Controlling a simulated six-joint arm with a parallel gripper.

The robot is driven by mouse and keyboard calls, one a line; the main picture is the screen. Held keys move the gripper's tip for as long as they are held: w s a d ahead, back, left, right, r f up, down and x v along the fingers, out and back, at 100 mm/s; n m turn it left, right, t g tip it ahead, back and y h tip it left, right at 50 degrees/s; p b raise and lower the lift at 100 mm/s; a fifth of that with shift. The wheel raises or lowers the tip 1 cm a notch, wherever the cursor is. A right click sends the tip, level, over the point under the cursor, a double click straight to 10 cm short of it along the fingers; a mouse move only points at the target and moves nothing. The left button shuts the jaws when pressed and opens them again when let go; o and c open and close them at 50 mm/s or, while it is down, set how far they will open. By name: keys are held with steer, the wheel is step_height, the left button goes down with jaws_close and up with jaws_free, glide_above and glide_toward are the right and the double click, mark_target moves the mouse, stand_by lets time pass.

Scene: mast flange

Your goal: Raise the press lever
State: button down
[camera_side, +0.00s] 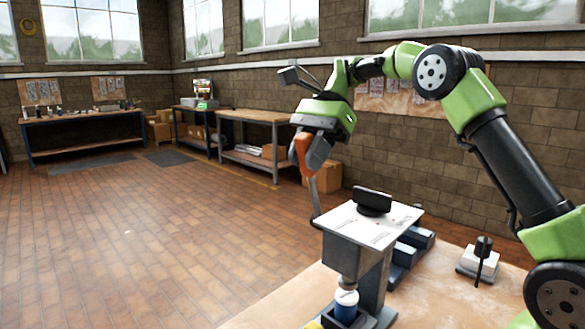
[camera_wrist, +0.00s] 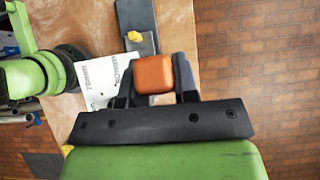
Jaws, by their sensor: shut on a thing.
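The press (camera_side: 370,226) stands on the workbench, with a white top plate and a grey column. Its lever (camera_side: 315,195) is a thin grey rod at the plate's left edge, rising steeply to an orange handle (camera_side: 302,143) well above the plate. My gripper (camera_side: 308,152) is shut on that handle from above. In the wrist view the orange handle (camera_wrist: 154,74) sits between my two dark fingers, and part of the white plate (camera_wrist: 95,85) shows to its left. The rod is hidden there. A white and blue cylinder (camera_side: 346,304) stands under the press head.
The wooden workbench (camera_side: 285,300) carries dark blue blocks (camera_side: 410,247) behind the press and a small white box with a black upright part (camera_side: 480,260) at right. A black part (camera_side: 372,202) sits on the press top. Open brick floor (camera_side: 140,240) lies to the left.

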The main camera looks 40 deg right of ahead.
steer(key=d+y, duration=0.4)
steer(key=d, duration=0.2)
steer(key=shift+y, duration=0.4)
steer(key=shift+d+r, duration=0.1)
steer(key=shift+d, duration=0.05)
steer(key=c, duration=0.9)
jaws_free()
